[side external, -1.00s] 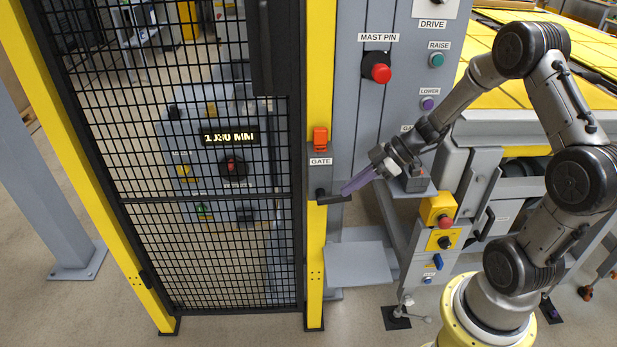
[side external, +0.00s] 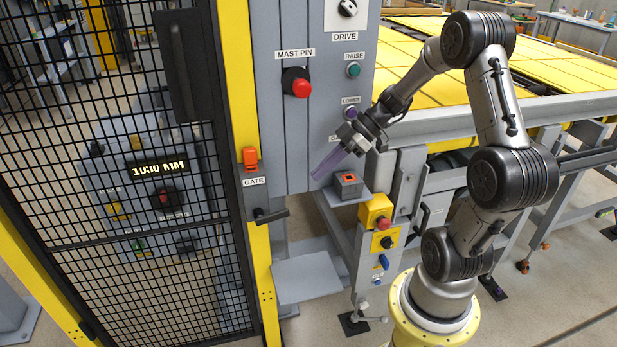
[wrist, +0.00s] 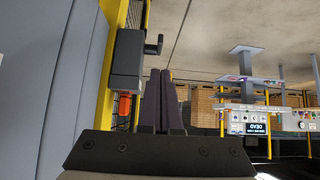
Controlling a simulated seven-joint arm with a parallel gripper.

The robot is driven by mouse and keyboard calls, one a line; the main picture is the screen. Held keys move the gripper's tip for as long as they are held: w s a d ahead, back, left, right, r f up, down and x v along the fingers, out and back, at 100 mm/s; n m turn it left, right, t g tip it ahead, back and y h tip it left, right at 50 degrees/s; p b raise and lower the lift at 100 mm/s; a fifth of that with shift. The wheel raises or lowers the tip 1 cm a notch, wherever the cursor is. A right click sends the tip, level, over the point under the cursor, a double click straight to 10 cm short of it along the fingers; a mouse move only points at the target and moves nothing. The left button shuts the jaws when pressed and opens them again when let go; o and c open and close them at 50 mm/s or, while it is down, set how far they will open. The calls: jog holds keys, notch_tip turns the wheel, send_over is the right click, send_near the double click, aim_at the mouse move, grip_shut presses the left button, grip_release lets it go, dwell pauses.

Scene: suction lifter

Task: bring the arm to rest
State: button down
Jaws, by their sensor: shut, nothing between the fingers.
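My gripper (side external: 322,173) is shut and empty, its purple fingers together and pointing down-left in front of the grey panel. They also show closed in the wrist view (wrist: 161,75). The fingertips are above and to the right of the black gate handle (side external: 271,215) and clear of it. The mesh gate (side external: 150,225) stands in its yellow frame, with an orange block (side external: 250,158) above the GATE label. My arm is bent, with its elbow raised.
The grey panel carries a red mast pin knob (side external: 302,88), a green raise button (side external: 353,70) and a purple lower button (side external: 351,113). A small grey box (side external: 347,186) sits below my gripper. Yellow control boxes (side external: 377,212) stand near my base.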

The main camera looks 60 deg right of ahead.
jog(key=shift+s+d+r, duration=0.1)
jog(key=shift+d, duration=0.05)
jog(key=s+a+r+n+g+h, duration=0.1)
jog(key=s+a+r+n, duration=0.15)
jog(key=a+r, duration=0.4)
jog(key=s+a+r+n+g, duration=0.2)
jog(key=a+r+n, duration=0.1)
jog(key=a, duration=0.7)
jog(key=s+d+m+t+h, duration=0.2)
jog(key=s+m+h, duration=0.3)
jog(key=s+m, duration=0.5)
jog(key=m, duration=0.4)
jog(key=shift+s+d+f+h, duration=0.15)
jog(key=shift+d+h, duration=0.15)
jog(key=shift+d, duration=0.05)
jog(key=shift+m, duration=0.25)
